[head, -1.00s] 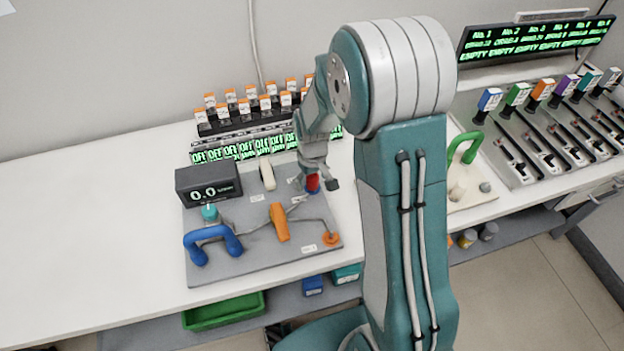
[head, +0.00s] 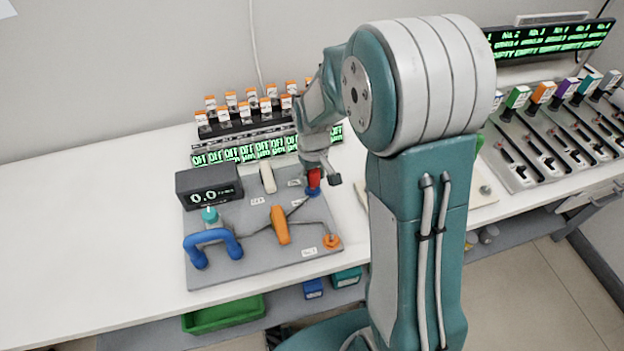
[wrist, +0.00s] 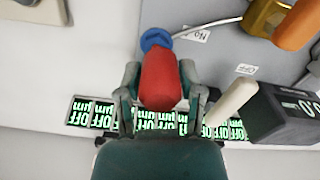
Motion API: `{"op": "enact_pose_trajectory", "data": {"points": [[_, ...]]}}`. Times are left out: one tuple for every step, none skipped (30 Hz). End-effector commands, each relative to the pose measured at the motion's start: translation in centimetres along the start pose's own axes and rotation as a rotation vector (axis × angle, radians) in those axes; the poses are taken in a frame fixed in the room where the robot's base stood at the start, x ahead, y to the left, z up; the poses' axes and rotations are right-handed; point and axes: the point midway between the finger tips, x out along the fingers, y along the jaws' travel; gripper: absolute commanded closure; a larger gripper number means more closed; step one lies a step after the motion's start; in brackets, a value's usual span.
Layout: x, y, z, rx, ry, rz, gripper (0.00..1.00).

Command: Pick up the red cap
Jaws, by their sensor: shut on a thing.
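The red cap (wrist: 161,80) is between the two fingers of my gripper (wrist: 160,100) in the wrist view. The fingers are shut on its sides. In the head view the red cap (head: 314,177) shows just below my gripper (head: 316,166), partly covered by it. A blue round base (wrist: 156,39) lies at the cap's far end in the wrist view. It also shows under the cap in the head view (head: 313,191). I cannot tell whether cap and base touch.
The grey board (head: 265,265) carries a blue curved handle (head: 213,240), an orange handle (head: 280,225), a white peg (head: 268,178) and a dark display (head: 208,186). Orange-topped vials (head: 250,104) stand behind. The white table is clear at left.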

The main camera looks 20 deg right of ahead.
Motion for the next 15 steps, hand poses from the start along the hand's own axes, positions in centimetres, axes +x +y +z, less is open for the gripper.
{"op": "enact_pose_trajectory", "data": {"points": [[-0.8,-0.2,0.5,-0.001,0.005,0.001,0.91],[-1.2,-0.4,0.8,-0.001,0.005,0.001,0.91],[-1.8,-0.6,1.2,0.000,0.004,0.001,0.91],[-2.2,-0.7,1.5,0.000,0.005,0.001,0.91],[-2.6,-0.8,1.8,0.000,0.005,0.001,0.91],[-3.2,-1.0,2.3,0.000,0.004,0.001,0.91],[-3.6,-1.2,2.6,0.000,0.005,0.001,0.91],[-4.0,-1.3,2.9,0.000,0.006,0.001,0.91],[-4.6,-1.5,3.3,0.000,0.005,0.001,0.91],[-5.0,-1.6,3.7,0.000,0.004,0.001,0.91],[-5.1,-1.9,4.2,-0.001,0.004,0.001,0.91],[-5.4,-2.1,4.9,-0.001,0.003,0.001,0.91],[-5.6,-2.4,5.3,-0.001,0.004,0.001,0.91],[-5.8,-2.5,5.8,-0.001,0.004,0.001,0.91],[-6.1,-2.8,6.4,-0.001,0.004,0.001,0.91]]}}
